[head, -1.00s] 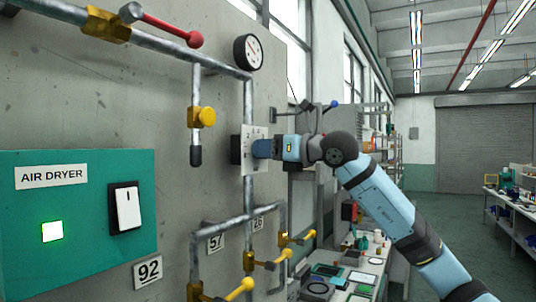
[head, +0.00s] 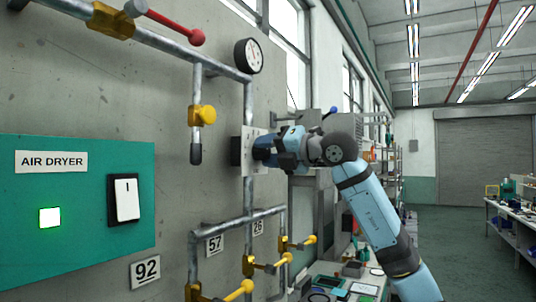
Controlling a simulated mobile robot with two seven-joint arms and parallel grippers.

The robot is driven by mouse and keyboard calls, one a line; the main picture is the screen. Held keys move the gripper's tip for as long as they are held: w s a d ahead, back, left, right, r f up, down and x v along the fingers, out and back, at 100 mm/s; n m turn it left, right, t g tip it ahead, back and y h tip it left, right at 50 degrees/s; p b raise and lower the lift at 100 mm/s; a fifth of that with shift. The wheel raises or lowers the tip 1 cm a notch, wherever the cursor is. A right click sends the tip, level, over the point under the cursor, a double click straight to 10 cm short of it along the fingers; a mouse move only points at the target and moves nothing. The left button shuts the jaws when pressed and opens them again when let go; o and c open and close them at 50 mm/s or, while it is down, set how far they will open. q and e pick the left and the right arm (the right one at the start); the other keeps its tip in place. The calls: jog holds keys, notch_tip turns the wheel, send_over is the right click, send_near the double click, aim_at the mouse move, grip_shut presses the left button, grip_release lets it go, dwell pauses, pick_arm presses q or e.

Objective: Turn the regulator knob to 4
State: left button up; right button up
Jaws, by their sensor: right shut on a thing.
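The regulator, a pale square dial plate (head: 248,137) with a dark body behind it, sits on the vertical pipe at the middle of the wall in the head view. My right gripper (head: 263,150) is at the front of the plate, shut on the regulator knob. The fingers cover the knob, so its pointer cannot be read. The marks on the plate are too small to read. My left gripper is not in view.
A round gauge (head: 248,55) is above the regulator. A yellow valve (head: 202,115) hangs on a short pipe to the left. Several yellow-handled valves are below. A green AIR DRYER panel (head: 80,225) is at left. A bench (head: 330,268) stands below my right arm.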

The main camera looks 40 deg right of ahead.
jog(key=shift+m, duration=0.4)
jog(key=o, duration=0.9)
jog(key=b+v, duration=0.5)
jog(key=v, duration=0.8)
jog(key=shift+s+d, duration=0.1)
jog(key=shift+s, duration=0.3)
